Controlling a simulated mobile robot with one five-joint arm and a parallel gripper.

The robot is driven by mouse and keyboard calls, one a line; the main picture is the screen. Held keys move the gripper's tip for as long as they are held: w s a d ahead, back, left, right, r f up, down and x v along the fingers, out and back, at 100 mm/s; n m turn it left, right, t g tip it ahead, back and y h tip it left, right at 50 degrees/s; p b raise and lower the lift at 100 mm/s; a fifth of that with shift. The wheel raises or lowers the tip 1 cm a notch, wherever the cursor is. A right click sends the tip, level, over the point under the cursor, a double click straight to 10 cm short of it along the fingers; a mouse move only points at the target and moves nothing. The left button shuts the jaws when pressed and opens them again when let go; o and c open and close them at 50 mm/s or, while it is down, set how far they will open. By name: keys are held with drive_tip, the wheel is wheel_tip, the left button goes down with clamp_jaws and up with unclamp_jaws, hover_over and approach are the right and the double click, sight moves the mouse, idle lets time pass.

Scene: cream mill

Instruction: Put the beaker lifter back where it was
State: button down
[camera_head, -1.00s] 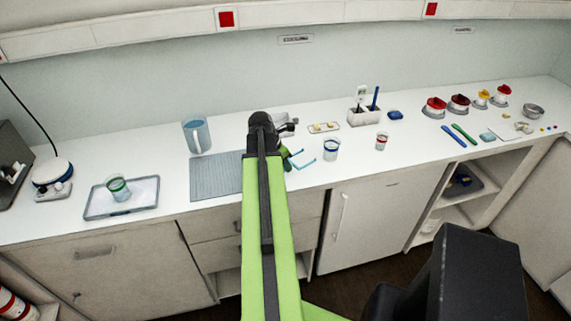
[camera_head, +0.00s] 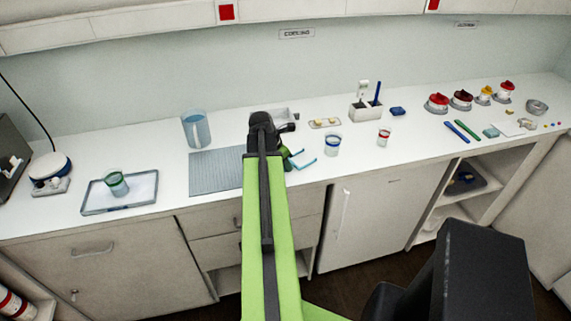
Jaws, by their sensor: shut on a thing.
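The beaker lifter (camera_head: 304,159) is a thin light-blue two-pronged fork. It sticks out to the right of my gripper (camera_head: 287,157), above or at the worktop; I cannot tell if it touches. My gripper is shut on it, and my arm hides the jaws and the handle end. A beaker with a blue band (camera_head: 332,145) stands just right of the prongs, apart from them. A beaker with green contents (camera_head: 115,183) stands on a tray (camera_head: 91,210) at the far left.
A grey ribbed mat (camera_head: 207,174) and a blue jug (camera_head: 195,129) are left of my arm. A white holder (camera_head: 365,111), a small red-banded cup (camera_head: 383,137) and a small dish (camera_head: 324,123) stand to the right. The worktop's front right is mostly clear.

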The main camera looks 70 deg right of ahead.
drive_tip(key=shift+f, duration=0.25)
drive_tip(key=c, duration=1.2)
unclamp_jaws()
drive_tip(key=shift+r, duration=0.1)
drive_tip(key=p+v, duration=1.6)
drive_tip(key=v, duration=0.1)
drive_tip(key=shift+a, duration=0.2)
drive_tip(key=shift+w+r, duration=0.1)
drive_tip(key=shift+w, duration=0.05)
